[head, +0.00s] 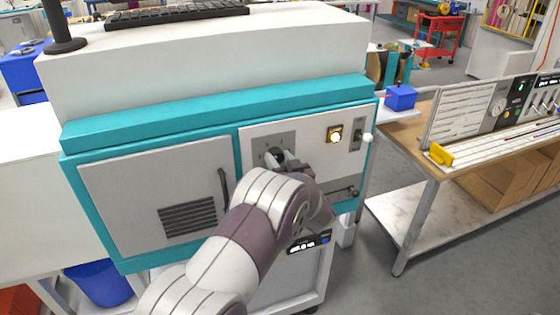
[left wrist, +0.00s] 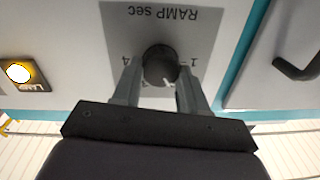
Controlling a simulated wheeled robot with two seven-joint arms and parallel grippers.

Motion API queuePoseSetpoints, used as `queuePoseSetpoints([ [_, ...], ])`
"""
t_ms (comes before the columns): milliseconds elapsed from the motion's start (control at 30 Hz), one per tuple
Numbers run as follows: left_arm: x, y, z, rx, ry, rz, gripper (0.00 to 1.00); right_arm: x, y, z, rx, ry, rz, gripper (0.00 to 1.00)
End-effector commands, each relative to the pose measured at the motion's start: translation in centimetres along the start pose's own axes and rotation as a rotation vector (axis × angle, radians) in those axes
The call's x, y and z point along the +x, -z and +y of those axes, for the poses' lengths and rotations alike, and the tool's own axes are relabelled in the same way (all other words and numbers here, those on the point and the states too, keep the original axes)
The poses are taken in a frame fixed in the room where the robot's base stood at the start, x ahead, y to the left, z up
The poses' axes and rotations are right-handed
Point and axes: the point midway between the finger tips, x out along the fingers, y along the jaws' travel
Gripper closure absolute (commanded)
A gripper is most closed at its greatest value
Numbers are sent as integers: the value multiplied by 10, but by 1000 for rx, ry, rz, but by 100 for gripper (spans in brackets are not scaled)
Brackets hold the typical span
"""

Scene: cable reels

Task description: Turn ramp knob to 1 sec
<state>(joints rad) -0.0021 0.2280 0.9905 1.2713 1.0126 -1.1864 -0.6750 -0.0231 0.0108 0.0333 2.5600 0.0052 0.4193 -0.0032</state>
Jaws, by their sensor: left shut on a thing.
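The ramp knob (left wrist: 160,62) is a dark round knob on a grey plate (left wrist: 205,35) marked "RAMP sec", which appears upside down in the left wrist view. A "1" shows to the right of the knob and a "4" to its left. A small white mark shows at the knob's lower edge; its exact setting is hard to tell. My left gripper (left wrist: 155,85) is shut on the knob, one finger at each side. In the head view the knob (head: 276,155) is partly hidden by my left gripper (head: 283,161). My right gripper is not in view.
The teal and white cabinet has a lit yellow lamp (head: 335,135), a white-tipped lever (head: 367,137) and a door handle (head: 223,189) near the knob. Bare floor lies between.

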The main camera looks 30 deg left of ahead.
Motion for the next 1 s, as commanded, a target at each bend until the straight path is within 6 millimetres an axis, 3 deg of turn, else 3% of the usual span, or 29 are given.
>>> queuePoseSetpoints([
  [267, 0, -4, 0, -130, 1, -5, 88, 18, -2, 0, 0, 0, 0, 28],
  [1000, 0, -7, -3, -792, -4, -31, 88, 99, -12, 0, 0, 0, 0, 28],
])
